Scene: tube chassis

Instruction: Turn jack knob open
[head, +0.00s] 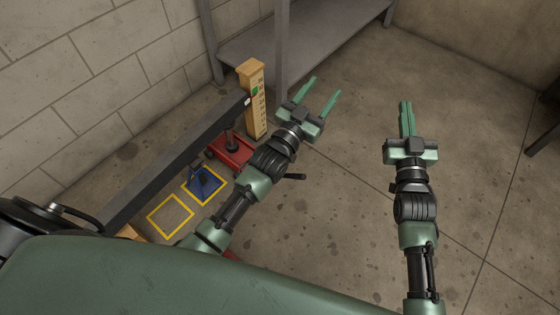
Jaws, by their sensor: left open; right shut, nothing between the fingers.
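A red jack (230,153) stands on the floor under the dark beam (165,168) of the chassis, with a black saddle on top. My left forearm hides part of the jack. A short black bar (293,177) shows just right of that forearm; I cannot tell whether it is the jack's handle. I cannot make out the jack knob. My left gripper (320,86) is open and empty, beyond and right of the jack. My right gripper (406,104) is shut and empty, over bare floor at the right.
A wooden post (256,112) with a marked scale stands at the beam's far end. A blue stand (204,184) sits in a yellow floor square, beside another yellow square (170,216). A grey shelf (300,45) stands behind.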

